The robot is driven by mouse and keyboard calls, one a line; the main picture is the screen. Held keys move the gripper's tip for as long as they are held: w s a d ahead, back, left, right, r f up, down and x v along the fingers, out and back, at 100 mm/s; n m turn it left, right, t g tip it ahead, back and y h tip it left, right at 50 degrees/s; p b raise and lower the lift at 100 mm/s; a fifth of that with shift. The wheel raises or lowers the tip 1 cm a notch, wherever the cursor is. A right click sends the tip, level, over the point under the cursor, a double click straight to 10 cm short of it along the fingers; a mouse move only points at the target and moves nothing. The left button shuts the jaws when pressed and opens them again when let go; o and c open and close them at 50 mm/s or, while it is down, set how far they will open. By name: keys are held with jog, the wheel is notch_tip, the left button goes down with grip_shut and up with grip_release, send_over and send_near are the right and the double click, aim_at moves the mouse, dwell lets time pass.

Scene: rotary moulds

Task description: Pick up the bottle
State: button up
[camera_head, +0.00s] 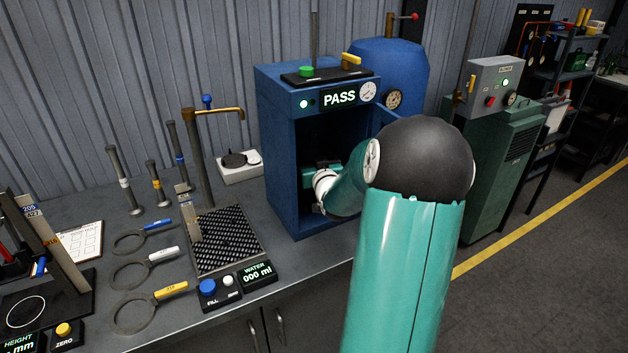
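No bottle that I can make out shows on the bench or in the open blue cabinet (277,163); the inside is dark and my arm covers part of it. The cabinet has a lit PASS display (339,98) and a round gauge on its front. My teal arm reaches across from the lower right into its opening. My gripper (318,172) is inside, mostly in shadow and behind my wrist. Its fingertips are hidden, so I cannot tell whether it is open, shut or holding something.
Left of the cabinet is a tap (215,112) over a grated tray (225,240) with a WATER display (257,273) reading 000 ml. Several ring-ended tools lie on the bench, and several metal rods stand behind them. A blue tank (385,62) and a green machine (500,165) stand right.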

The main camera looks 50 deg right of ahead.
jog(key=c, duration=1.8)
jog(key=shift+c, duration=0.4)
jog(key=shift+r, duration=0.15)
